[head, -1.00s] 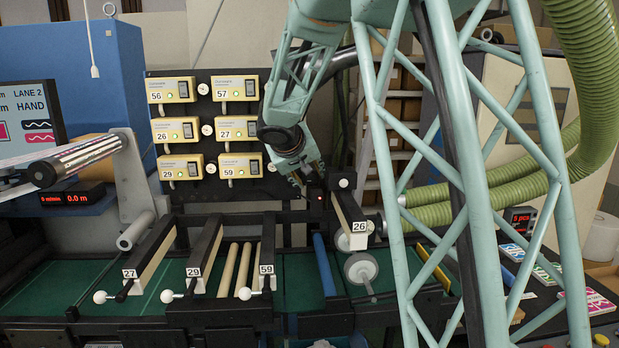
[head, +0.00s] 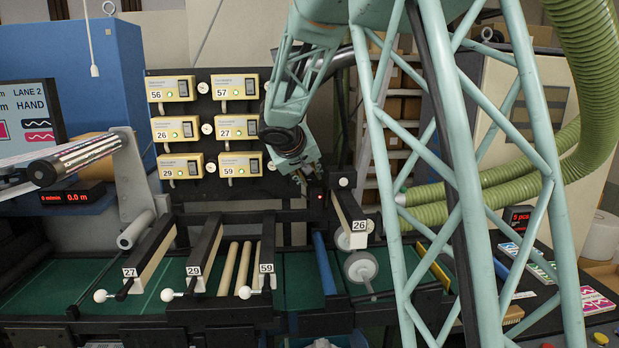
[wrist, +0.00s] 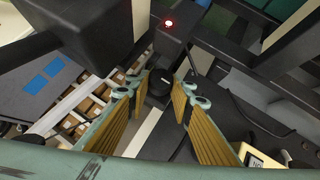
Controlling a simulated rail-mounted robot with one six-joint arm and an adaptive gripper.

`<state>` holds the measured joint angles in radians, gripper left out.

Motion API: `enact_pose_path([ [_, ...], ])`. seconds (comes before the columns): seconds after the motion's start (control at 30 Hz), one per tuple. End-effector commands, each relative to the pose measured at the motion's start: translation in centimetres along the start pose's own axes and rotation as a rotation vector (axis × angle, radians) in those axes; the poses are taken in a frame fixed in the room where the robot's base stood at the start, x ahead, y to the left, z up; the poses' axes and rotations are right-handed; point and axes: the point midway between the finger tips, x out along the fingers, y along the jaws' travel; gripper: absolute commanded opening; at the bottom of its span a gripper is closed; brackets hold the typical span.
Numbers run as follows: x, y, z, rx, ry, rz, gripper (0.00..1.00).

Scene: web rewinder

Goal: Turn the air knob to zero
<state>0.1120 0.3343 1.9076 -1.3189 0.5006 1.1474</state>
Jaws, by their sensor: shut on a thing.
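The air knob (wrist: 159,84) is a small dark round knob with a short pale mark on it, seen in the wrist view between my fingertips. My gripper (wrist: 160,88) has its two ribbed fingers on either side of the knob and is shut on it. In the head view my gripper (head: 303,182) points down behind the machine's rear frame, left of the arm labelled 26. The knob cannot be made out there. I cannot read any scale around the knob.
A red light (wrist: 168,23) glows on a dark block just beyond the knob. A black post (wrist: 80,30) stands close on the left. In the head view, the arm labelled 26 (head: 349,213) is close to my gripper. Yellow numbered boxes (head: 240,127) hang on the panel behind.

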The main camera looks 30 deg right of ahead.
Motion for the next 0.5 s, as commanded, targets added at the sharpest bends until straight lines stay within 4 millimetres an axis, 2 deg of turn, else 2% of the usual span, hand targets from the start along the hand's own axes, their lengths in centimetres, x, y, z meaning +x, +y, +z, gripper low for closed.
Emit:
enact_pose_path([
  [0.5,0.15,-0.29,0.12,-0.044,0.000,0.043,0.11],
])
